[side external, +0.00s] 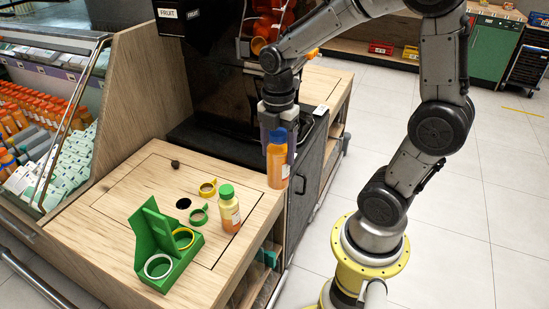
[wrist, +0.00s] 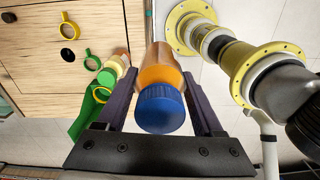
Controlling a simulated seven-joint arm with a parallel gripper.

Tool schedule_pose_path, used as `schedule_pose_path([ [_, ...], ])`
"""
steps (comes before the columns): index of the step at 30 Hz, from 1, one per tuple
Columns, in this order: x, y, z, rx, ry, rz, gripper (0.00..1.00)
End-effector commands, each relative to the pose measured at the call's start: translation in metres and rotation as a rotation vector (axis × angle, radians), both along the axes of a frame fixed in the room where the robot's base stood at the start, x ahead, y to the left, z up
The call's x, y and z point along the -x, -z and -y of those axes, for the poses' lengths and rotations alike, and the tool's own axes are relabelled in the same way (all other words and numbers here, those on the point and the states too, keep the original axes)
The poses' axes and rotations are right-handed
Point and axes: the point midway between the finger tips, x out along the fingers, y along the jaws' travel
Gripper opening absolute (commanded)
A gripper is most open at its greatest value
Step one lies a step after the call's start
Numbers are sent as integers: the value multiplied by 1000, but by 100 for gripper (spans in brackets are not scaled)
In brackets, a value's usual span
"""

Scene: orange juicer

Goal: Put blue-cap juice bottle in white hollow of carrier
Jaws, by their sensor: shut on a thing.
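The blue-cap juice bottle (side external: 278,168) is orange and hangs roughly upright, cap up, in my gripper (side external: 279,132), in the air near the counter's right edge. In the wrist view its blue cap (wrist: 160,108) is between the fingers of my gripper (wrist: 163,95), which is shut on the bottle. The green carrier (side external: 150,232) stands on the counter at lower left, well apart from the bottle. Its white-ringed hollow (side external: 158,266) is at the front and looks empty; a yellow-ringed hollow (side external: 184,238) is beside it. In the wrist view the carrier (wrist: 86,122) is partly hidden.
A green-cap bottle (side external: 229,210) stands on the counter, right of the carrier. A green ring (side external: 199,216) and a yellow ring (side external: 208,188) lie behind, near a dark hole (side external: 183,203) and a small dark object (side external: 175,164). The black juicer stands at the back.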

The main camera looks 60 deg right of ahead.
Motion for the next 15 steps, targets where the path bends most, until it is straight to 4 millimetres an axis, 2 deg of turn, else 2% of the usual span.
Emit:
schedule_pose_path([
  [8,0,-1,0,0,5,2,0],
  [12,4,-2,-1,-5,62,-23,0],
  [15,-4,-16,1,-3,147,-23,0],
])
